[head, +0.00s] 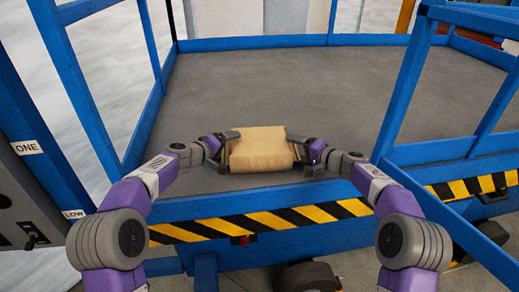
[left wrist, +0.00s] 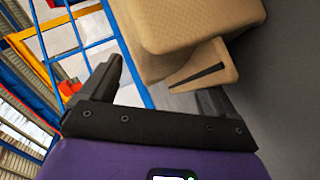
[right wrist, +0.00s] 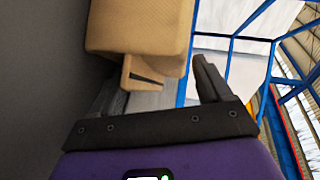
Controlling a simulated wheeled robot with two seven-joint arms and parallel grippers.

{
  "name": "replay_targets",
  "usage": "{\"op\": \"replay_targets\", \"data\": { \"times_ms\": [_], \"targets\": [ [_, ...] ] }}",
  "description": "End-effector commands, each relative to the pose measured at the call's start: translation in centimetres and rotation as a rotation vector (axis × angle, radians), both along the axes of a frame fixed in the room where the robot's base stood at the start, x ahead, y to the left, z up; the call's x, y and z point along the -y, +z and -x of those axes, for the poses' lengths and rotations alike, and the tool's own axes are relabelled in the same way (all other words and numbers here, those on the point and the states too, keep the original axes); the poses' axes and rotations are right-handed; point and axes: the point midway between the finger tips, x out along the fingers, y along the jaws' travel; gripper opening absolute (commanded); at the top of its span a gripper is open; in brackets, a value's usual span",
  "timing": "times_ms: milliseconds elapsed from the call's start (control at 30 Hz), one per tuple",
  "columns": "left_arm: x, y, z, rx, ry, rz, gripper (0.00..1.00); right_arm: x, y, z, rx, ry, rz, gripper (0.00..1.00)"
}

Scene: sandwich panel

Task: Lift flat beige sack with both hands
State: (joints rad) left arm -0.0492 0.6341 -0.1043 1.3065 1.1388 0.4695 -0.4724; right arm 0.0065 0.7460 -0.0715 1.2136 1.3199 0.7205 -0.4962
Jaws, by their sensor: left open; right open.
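The beige sack (head: 262,149) lies on the grey platform near its front edge. It looks like a flat, boxy block, with end flaps that show in the left wrist view (left wrist: 195,25) and the right wrist view (right wrist: 135,28). My left gripper (head: 224,150) is at the sack's left end, its jaws apart; in the left wrist view its fingers (left wrist: 160,85) stand open below the sack's end flap. My right gripper (head: 303,152) is at the right end; its fingers (right wrist: 158,82) are open too, close to the end flap. I cannot tell whether either gripper touches the sack.
The grey platform deck (head: 330,95) is bare behind the sack. Blue rails (head: 405,85) stand on the left, the back and the right. A yellow and black striped edge (head: 290,217) runs along the front. A grey control panel (head: 25,205) stands at the far left.

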Motion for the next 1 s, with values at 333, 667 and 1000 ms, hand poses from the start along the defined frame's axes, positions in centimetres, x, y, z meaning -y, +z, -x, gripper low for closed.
{"op": "replay_targets", "data": {
  "times_ms": [333,667,1000],
  "targets": [
    [0.69,-0.45,-1.04,0.000,0.000,0.000,0.90,-0.94,-0.32,-0.91,0.001,-0.001,0.001,0.78],
    [0.69,-0.43,-1.01,0.001,0.000,0.001,0.59,-0.94,-0.30,-0.88,0.001,0.000,0.001,0.47],
    [0.76,-0.46,-1.01,0.001,-0.002,0.000,0.13,-1.03,-0.27,-0.85,0.001,0.001,0.000,0.05]
  ]
}}
